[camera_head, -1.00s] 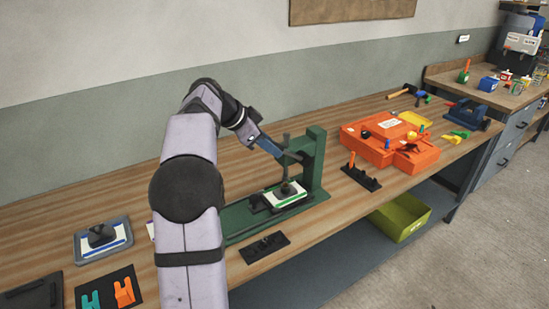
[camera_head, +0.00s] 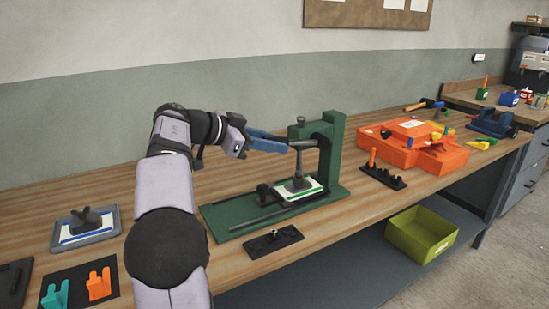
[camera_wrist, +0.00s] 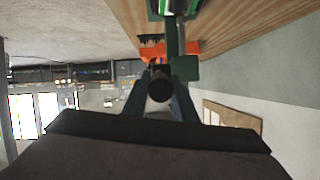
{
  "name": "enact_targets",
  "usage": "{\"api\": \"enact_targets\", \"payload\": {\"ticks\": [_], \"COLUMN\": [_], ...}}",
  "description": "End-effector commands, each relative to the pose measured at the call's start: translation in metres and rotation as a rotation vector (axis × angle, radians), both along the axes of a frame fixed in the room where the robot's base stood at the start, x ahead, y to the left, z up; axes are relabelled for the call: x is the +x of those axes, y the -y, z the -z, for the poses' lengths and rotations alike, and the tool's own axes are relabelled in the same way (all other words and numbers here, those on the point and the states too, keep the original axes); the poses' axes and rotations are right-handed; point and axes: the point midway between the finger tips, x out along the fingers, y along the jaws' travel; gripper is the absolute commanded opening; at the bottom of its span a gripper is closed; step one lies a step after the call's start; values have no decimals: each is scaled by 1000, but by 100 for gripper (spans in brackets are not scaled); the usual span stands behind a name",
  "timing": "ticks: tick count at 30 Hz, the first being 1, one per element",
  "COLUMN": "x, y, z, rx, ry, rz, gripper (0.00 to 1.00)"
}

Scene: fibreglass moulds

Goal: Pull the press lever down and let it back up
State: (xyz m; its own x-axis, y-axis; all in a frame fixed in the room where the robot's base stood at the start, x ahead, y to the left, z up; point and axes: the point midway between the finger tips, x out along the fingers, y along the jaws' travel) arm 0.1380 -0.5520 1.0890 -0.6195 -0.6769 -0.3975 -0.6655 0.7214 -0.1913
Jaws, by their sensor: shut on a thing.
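The green press (camera_head: 333,150) stands on the bench with a tall column and a long flat base. Its grey lever (camera_head: 304,144) sticks out to the left from the head, about level. My gripper (camera_head: 285,146) has its blue fingers shut around the lever's outer end. In the wrist view the lever's dark round end (camera_wrist: 160,88) sits between the two fingers. Below, a grey press foot (camera_head: 299,184) is over a white and green block (camera_head: 311,192) on the base. Whether it touches the block I cannot tell.
A small black fixture (camera_head: 273,241) lies in front of the press. An orange case (camera_head: 391,153) and a black rack (camera_head: 383,177) are to the right. A grey tray (camera_head: 64,240) sits at the left. A yellow-green bin (camera_head: 421,236) is on the shelf below.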

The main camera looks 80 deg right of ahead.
Motion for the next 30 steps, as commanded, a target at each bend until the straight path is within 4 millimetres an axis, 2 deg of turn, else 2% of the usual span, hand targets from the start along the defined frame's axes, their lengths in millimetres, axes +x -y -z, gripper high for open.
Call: {"api": "enact_targets", "payload": {"ticks": [1, 7, 21, 30], "x": [1, 3, 3, 3], "y": [-1, -2, -3, -2], "z": [15, 27, 42, 43], "rx": [-16, -73, -136, -138], "ry": [-14, -73, -150, -158], "rz": [-1, -1, 2, 4], "gripper": [0, 0, 0, 0]}}
